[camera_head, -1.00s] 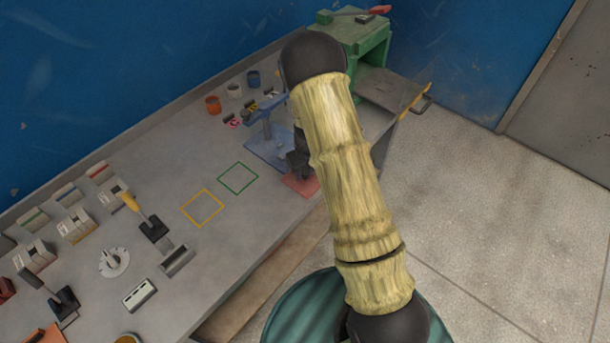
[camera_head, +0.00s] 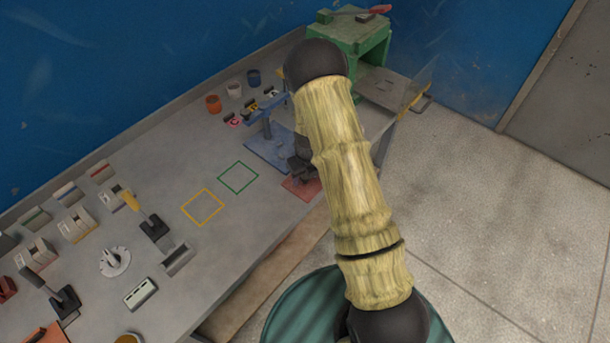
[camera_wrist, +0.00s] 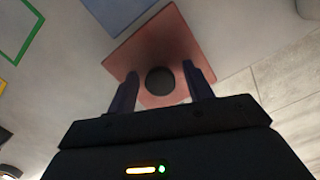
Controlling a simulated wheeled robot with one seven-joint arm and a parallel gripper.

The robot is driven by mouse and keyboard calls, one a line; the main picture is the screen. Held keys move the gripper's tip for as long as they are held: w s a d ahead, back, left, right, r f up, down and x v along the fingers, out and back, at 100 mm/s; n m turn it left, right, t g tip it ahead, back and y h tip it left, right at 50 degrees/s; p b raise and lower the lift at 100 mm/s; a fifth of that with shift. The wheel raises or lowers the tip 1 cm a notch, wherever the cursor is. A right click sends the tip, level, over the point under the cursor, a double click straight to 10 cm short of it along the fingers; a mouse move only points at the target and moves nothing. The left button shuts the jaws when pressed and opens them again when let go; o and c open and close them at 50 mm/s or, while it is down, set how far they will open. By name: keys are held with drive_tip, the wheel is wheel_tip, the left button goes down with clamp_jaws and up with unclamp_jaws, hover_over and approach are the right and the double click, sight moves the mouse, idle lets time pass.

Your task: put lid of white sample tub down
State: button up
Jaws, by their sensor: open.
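My gripper (camera_wrist: 160,86) is open over a red square mat (camera_wrist: 182,44) in the wrist view, one finger on each side. A dark round piece (camera_wrist: 160,80) shows between the fingers, over the mat; it may be the lid, but I cannot tell, nor whether it touches the mat. In the head view my gripper (camera_head: 303,170) is low over the red mat (camera_head: 297,190), partly hidden by my arm. The small white tub (camera_head: 234,90) stands at the back of the bench between an orange tub (camera_head: 212,104) and a blue tub (camera_head: 253,78).
A blue stand (camera_head: 267,130) on a blue base is close to my gripper. Green (camera_head: 238,162) and yellow (camera_head: 202,192) square outlines on the bench are empty. Levers, switches and a dial (camera_head: 114,262) fill the left. A green machine (camera_head: 358,40) stands at the back right.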

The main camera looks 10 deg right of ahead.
sight(307, 179)
wheel_tip(307, 179, up, 12)
drive_tip(key=s+b, duration=0.1)
drive_tip(key=shift+s+d, duration=0.2)
drive_tip(key=shift+s, duration=0.05)
drive_tip(key=shift+r, duration=0.1)
idle(0.5)
drive_tip(key=s+r+n, duration=0.5)
drive_tip(key=s+n, duration=0.4)
drive_tip(key=n, duration=0.7)
drive_tip(key=s+r+n+t, duration=0.1)
drive_tip(key=s+r+n, duration=0.5)
drive_tip(key=n, duration=1.1)
drive_tip(key=shift+s+a+r, duration=0.2)
drive_tip(key=shift+s, duration=2.05)
